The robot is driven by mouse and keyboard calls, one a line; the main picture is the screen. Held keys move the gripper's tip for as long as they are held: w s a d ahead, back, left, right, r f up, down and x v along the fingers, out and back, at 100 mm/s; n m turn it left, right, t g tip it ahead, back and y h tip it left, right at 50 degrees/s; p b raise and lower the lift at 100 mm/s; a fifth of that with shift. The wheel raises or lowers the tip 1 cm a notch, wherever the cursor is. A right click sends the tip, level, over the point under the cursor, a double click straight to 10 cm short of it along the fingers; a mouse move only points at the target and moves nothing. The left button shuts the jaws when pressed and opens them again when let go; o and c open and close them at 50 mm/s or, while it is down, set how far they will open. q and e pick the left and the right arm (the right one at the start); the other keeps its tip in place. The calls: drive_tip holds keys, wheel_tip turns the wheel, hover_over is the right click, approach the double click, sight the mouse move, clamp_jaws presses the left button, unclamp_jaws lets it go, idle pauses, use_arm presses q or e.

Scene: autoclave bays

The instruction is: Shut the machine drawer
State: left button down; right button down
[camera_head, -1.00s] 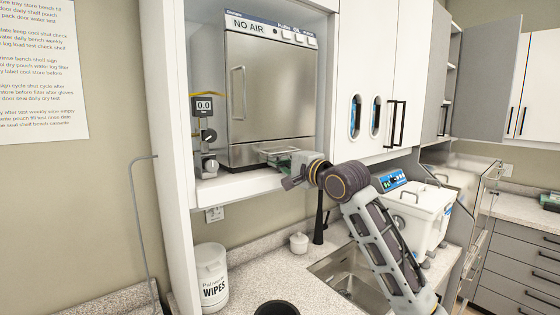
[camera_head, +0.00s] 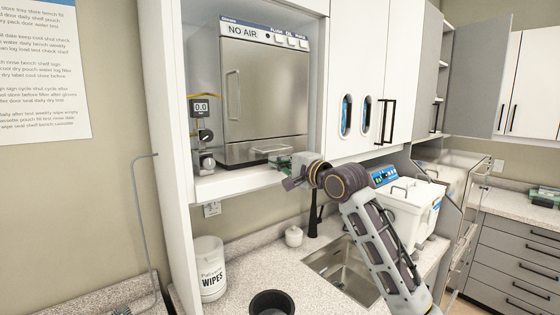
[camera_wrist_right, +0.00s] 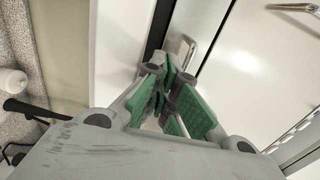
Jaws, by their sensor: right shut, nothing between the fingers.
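The machine (camera_head: 265,90) is a steel box with a front door and a "NO AIR" label, standing in a white cabinet alcove. Its low drawer front (camera_head: 240,153) runs below the door. In the wrist view the drawer front (camera_wrist_right: 185,22) is a pale panel with a bar handle (camera_wrist_right: 188,50). How far the drawer stands out is hard to tell. My right gripper (camera_head: 284,160) is at the right part of the drawer front, by the handle. Its green-padded fingers (camera_wrist_right: 162,92) are closed together and empty; contact is unclear. My left gripper is out of view.
A gauge box (camera_head: 201,108) stands left of the machine on the alcove shelf (camera_head: 235,182). Below are a wipes tub (camera_head: 210,268), a black bin (camera_head: 271,303), a small white jar (camera_head: 293,237) and a sink (camera_head: 340,270). A white tub-like unit (camera_head: 410,208) stands right of my arm.

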drive_tip(key=b+v, duration=0.2)
drive_tip(key=v, duration=0.8)
drive_tip(key=shift+s+b, duration=0.3)
drive_tip(key=shift+b, duration=0.05)
drive_tip(key=shift+d+r, duration=0.1)
